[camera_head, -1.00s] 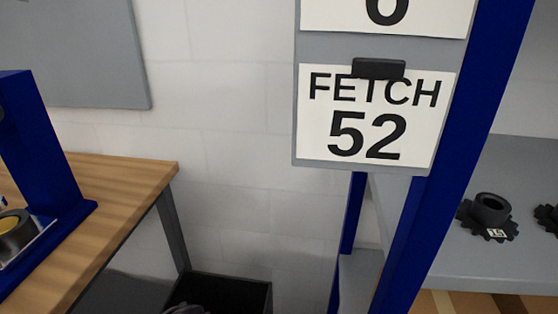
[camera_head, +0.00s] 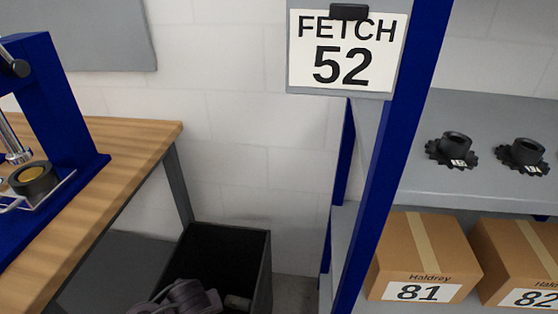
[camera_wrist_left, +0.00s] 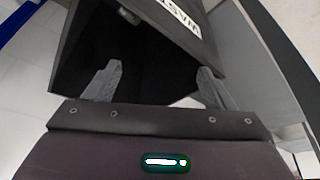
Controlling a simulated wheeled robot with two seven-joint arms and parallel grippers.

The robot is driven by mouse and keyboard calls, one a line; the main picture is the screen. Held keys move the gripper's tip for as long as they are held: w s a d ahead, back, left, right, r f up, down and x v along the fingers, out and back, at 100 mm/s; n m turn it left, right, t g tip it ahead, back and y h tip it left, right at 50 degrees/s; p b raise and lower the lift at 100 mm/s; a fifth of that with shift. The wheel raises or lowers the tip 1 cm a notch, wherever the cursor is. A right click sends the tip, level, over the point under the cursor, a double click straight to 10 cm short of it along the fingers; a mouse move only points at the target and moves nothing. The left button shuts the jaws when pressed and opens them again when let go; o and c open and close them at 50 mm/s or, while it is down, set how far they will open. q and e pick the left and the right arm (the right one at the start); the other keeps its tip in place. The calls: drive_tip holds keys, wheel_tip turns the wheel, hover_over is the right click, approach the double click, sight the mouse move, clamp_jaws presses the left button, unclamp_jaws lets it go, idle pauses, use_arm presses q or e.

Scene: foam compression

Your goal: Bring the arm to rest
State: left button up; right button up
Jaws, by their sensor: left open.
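My left gripper (camera_wrist_left: 160,82) shows in the left wrist view with its two grey fingers wide apart and nothing between them. It is at the mouth of a dark bin (camera_wrist_left: 150,60) whose side carries a white label, partly cut off. In the head view, purplish rounded parts, which look like my left arm, show at the bottom edge over the black bin (camera_head: 255,262); the fingers cannot be made out there. A small pale item (camera_head: 237,302) lies in the bin. My right gripper is in neither view.
A wooden bench (camera_head: 120,150) with a blue press (camera_head: 65,110) stands at left, a black ring-shaped part (camera_head: 33,178) on the press. At right, a blue-posted shelf holds black gears (camera_head: 453,150) and boxes (camera_head: 425,250). A sign (camera_head: 345,52) reads FETCH 52.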

use_arm(q)
drive_tip(key=s+r+m+h, duration=0.2)
drive_tip(key=s+r+m, duration=0.5)
drive_tip(key=s+r, duration=0.25)
wheel_tip(320, 180, down, 26)
drive_tip(key=s+g+p, duration=0.1)
drive_tip(key=s+p, duration=0.1)
drive_tip(key=p, duration=0.1)
drive_tip(key=s+a+f+p, duration=0.1)
drive_tip(key=s+a+f, duration=0.1)
drive_tip(key=s+f, duration=0.7)
drive_tip(key=s+a+f+g+p, duration=0.1)
drive_tip(key=s+a+f, duration=0.1)
drive_tip(key=s+f, duration=0.7)
drive_tip(key=shift+s+m+g, duration=0.3)
drive_tip(key=shift+s+m, duration=0.1)
drive_tip(key=shift+s, duration=0.7)
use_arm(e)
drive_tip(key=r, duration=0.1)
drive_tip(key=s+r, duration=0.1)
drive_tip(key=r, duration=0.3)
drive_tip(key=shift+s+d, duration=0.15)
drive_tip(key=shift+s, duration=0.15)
